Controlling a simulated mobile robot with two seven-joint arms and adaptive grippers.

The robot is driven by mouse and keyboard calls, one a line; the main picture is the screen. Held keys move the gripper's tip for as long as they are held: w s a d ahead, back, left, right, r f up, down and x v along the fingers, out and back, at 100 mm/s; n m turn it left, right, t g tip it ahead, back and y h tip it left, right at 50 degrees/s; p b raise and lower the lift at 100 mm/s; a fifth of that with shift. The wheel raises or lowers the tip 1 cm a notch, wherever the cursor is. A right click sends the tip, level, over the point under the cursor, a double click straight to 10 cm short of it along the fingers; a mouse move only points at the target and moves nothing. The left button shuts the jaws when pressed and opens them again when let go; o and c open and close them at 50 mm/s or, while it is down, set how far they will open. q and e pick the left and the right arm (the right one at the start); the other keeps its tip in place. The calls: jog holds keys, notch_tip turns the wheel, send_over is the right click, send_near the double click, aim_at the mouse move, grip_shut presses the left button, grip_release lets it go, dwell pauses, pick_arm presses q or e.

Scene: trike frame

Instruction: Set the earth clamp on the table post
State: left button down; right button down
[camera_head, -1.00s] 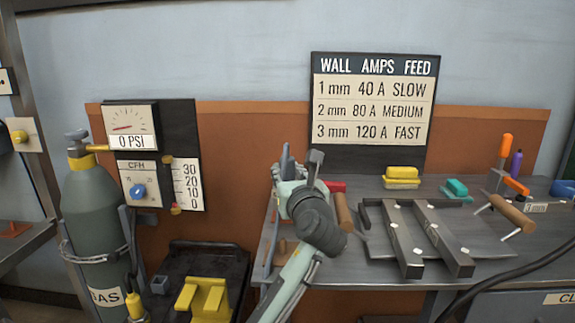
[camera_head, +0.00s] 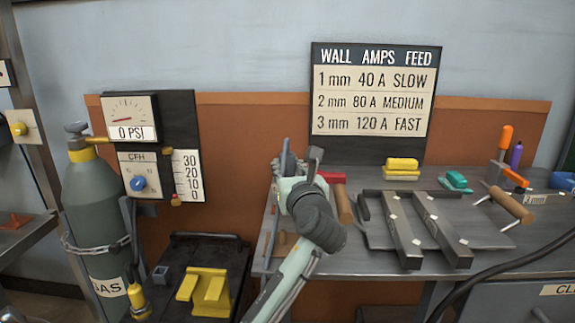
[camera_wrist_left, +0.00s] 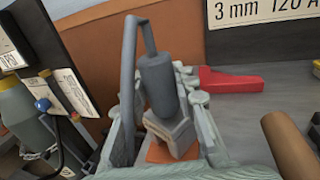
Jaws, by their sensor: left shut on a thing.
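My left gripper (camera_head: 300,178) is over the left end of the workbench (camera_head: 350,268), its arm coming in from below. It is shut on a grey piece (camera_wrist_left: 157,85) with a thick cylinder and a thin bent bar, which looks like the earth clamp. The piece stands up between the fingers in the left wrist view, and its top also shows in the head view (camera_head: 287,158). I cannot clearly make out the table post; the gripper and arm cover part of that corner. My right gripper is not in view.
A red piece (camera_wrist_left: 228,80) and a brown handle (camera_head: 343,205) lie just right of the gripper. Two steel bars (camera_head: 440,230) lie on a plate further right. A gas cylinder (camera_head: 92,215) and a cart with a yellow block (camera_head: 212,292) stand left of the bench.

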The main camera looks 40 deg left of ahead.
pick_arm(q)
jog(key=c, duration=1.1)
grip_release()
jog(key=shift+f, duration=0.1)
jog(key=shift+d, duration=0.1)
jog(key=v, duration=1.2)
jog(key=shift+s, duration=0.1)
